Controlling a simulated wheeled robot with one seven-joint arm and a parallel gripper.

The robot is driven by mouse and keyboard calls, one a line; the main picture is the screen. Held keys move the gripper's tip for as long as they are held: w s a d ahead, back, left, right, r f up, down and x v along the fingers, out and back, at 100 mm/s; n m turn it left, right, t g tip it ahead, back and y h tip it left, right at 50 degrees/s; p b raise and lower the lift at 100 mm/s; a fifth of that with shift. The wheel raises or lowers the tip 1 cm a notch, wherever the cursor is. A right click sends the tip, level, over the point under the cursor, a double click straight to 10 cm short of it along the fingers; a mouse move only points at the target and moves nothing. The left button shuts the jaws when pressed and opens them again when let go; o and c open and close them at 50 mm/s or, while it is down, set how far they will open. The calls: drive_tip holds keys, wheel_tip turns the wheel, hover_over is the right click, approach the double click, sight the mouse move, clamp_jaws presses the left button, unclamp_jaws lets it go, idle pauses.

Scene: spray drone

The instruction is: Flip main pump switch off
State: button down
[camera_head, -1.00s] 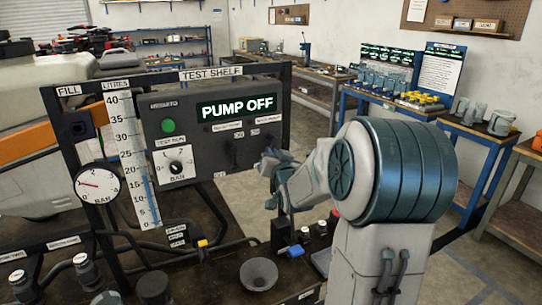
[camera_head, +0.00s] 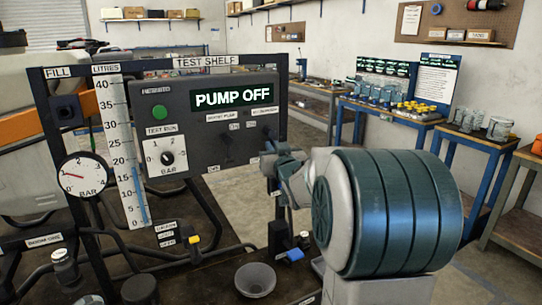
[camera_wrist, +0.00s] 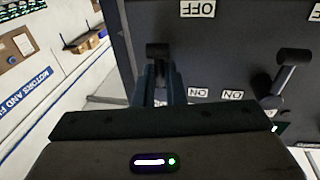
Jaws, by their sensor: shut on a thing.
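The grey control panel (camera_head: 180,100) has two black toggle levers under a lit PUMP OFF display (camera_head: 233,97). My gripper (camera_head: 270,160) is at the panel's right side in the head view. In the wrist view, where the labels look upside down, my gripper (camera_wrist: 158,80) is shut on the left lever (camera_wrist: 158,50), which I take as the main pump switch. The other lever (camera_wrist: 290,62) stands free to the right. An OFF label (camera_wrist: 197,8) is near the top and ON labels (camera_wrist: 197,92) are lower. The gripped lever's lower part is hidden by the fingers.
The panel is on a test shelf frame (camera_head: 205,62) with a pressure gauge (camera_head: 84,174) and a litre scale (camera_head: 125,150). Open floor and side tables (camera_head: 430,125) are to the right.

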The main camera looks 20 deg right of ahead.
drive_tip(key=shift+f, duration=0.1)
drive_tip(key=c, duration=1.5)
unclamp_jaws()
drive_tip(key=s+a+f, duration=0.1)
drive_tip(key=s+a, duration=0.1)
drive_tip(key=s, duration=1.1)
drive_tip(key=shift+s, duration=0.3)
drive_tip(key=shift+a, duration=0.1)
